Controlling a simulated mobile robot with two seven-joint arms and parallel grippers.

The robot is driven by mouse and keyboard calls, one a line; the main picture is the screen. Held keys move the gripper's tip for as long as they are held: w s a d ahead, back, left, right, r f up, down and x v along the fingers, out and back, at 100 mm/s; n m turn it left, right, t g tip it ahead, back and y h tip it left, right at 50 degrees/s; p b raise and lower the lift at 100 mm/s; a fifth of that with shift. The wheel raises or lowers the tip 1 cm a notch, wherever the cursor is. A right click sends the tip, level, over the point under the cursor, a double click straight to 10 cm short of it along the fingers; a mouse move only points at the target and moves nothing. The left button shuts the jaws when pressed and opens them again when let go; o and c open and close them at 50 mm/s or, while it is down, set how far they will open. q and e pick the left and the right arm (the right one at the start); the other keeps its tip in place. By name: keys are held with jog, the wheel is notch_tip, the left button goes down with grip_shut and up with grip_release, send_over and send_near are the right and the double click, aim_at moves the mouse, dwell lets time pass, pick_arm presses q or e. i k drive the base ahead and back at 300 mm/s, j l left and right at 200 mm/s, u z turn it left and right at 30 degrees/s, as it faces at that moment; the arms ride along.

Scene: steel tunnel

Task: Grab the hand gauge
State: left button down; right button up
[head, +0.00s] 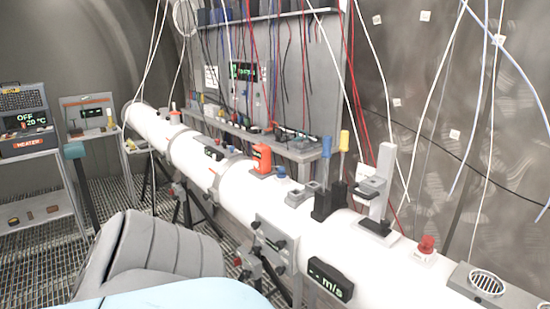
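No object in the head view is clearly marked as the hand gauge, so I cannot tell for certain which one it is. A small orange device (262,158) with a dark face stands on top of the long white tube, near the middle of the picture. A black display (330,280) reading "m/s" is on the near side of the tube. A grey upright instrument (381,182) stands on the tube to the right. Neither of my grippers is in view, so their state is hidden.
The white tube (235,190) runs from the far left to the near right on dark stands. Two screwdriver-like handles (344,141) and a red knob (427,244) rise from it. A heater shelf (28,130) stands left. Cables hang overhead. Grated floor (45,250) shows at left.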

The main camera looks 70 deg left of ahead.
aim_at(261, 153)
jog(key=u, duration=2.35)
jog(key=i+j+z, duration=0.1)
jog(key=i+j, duration=0.25)
jog(key=i+j+z, duration=0.1)
jog(key=i+j, duration=0.25)
jog(key=j, duration=0.15)
jog(key=i+j+z, duration=0.1)
jog(key=i+j, duration=0.2)
jog(key=j, duration=0.15)
jog(key=i+j, duration=0.3)
jog(key=j, duration=0.2)
jog(key=z, duration=0.05)
